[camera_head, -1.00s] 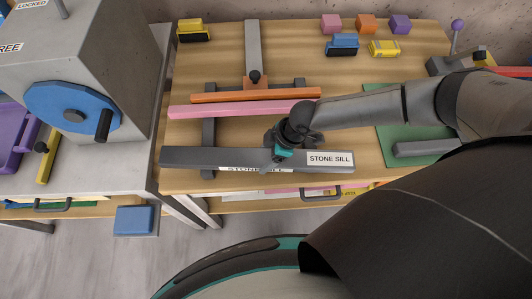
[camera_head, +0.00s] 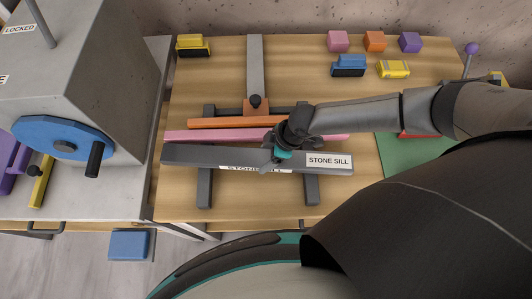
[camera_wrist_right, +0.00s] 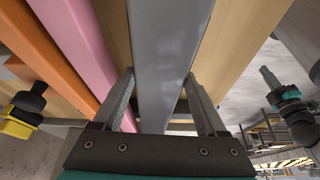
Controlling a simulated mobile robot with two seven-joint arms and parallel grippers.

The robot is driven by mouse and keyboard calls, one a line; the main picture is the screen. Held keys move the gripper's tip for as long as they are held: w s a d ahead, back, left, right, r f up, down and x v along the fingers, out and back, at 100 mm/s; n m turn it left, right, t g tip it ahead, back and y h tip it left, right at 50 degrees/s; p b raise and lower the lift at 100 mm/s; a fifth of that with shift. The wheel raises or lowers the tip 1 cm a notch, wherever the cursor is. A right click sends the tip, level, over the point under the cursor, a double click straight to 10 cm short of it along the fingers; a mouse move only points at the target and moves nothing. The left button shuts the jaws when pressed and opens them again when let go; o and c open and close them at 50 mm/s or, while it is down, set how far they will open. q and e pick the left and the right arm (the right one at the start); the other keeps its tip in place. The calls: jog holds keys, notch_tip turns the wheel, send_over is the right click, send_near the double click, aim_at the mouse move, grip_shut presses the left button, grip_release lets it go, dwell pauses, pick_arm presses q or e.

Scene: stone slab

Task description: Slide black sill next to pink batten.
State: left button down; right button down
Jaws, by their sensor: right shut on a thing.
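The black sill (camera_head: 207,156) is a long dark grey bar labelled STONE SILL, lying across two dark rails (camera_head: 205,188). The pink batten (camera_head: 210,135) lies just behind it, roughly parallel. The right wrist view shows the sill (camera_wrist_right: 167,50) between my fingers and a narrow wood-coloured gap to the pink batten (camera_wrist_right: 78,40). My right gripper (camera_head: 277,158) is shut on the sill near its middle; its fingers (camera_wrist_right: 160,105) lie along both sides. My gripper and arm hide part of the batten. My left gripper is not in view.
An orange batten (camera_head: 225,123) lies behind the pink one, against a grey upright bar (camera_head: 255,70). A machine with a blue wheel (camera_head: 62,138) stands left. The rails are clear in front of the sill.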

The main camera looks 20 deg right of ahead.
jog(key=shift+w, duration=0.1)
grip_release()
jog(key=shift+r, duration=0.15)
jog(key=p+v, duration=0.1)
jog(key=v, duration=1.4)
dwell(0.4)
